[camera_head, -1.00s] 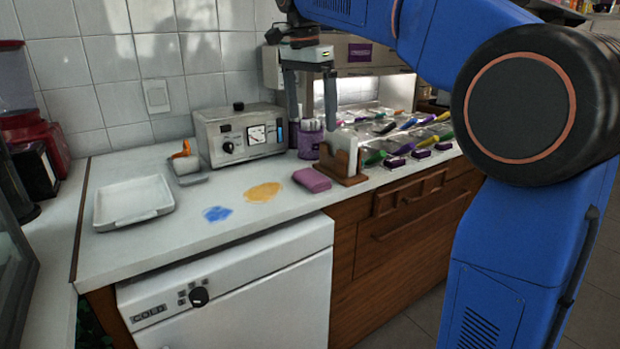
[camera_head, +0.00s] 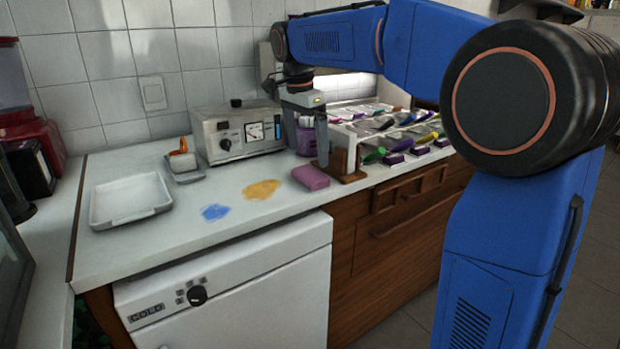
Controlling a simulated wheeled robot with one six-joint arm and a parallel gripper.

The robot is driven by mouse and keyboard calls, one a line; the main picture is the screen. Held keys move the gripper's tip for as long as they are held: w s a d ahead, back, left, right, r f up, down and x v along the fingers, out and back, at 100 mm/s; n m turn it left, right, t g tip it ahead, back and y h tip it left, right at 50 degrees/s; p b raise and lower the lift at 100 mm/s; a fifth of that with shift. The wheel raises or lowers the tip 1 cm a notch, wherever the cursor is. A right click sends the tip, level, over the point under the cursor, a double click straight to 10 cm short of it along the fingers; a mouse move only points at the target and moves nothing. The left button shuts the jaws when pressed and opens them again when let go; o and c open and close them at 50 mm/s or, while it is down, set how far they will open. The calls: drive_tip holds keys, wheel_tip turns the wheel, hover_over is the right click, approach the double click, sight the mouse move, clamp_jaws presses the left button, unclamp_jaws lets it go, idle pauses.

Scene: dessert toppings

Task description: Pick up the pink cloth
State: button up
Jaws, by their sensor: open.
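The pink cloth (camera_head: 311,177) lies as a small folded block on the white counter, near its front edge. My gripper (camera_head: 306,147) points down with its two fingers apart, and nothing shows held between them. In the picture its fingertips are just above the cloth, apart from it as far as I can tell. The right finger stands in front of the wooden holder and hides part of it.
The wooden holder (camera_head: 352,177) stands close to the right of the cloth. A purple container (camera_head: 306,141) is behind the fingers. A steel appliance (camera_head: 210,149) and a white tray (camera_head: 101,207) are to the left. Yellow (camera_head: 262,189) and blue (camera_head: 215,212) spills mark the counter.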

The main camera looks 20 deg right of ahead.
sight(310, 172)
drive_tip(key=shift+s+d+f, duration=0.1)
drive_tip(key=shift+d+f, duration=0.1)
drive_tip(key=shift+f, duration=1.3)
drive_tip(key=shift+d+f, duration=0.15)
drive_tip(key=shift+f, duration=1.3)
drive_tip(key=c, duration=1.2)
wheel_tip(310, 172, up, 10)
drive_tip(key=shift+r, duration=0.1)
drive_tip(key=o, duration=0.6)
drive_tip(key=shift+c, duration=0.2)
drive_tip(key=c, duration=0.4)
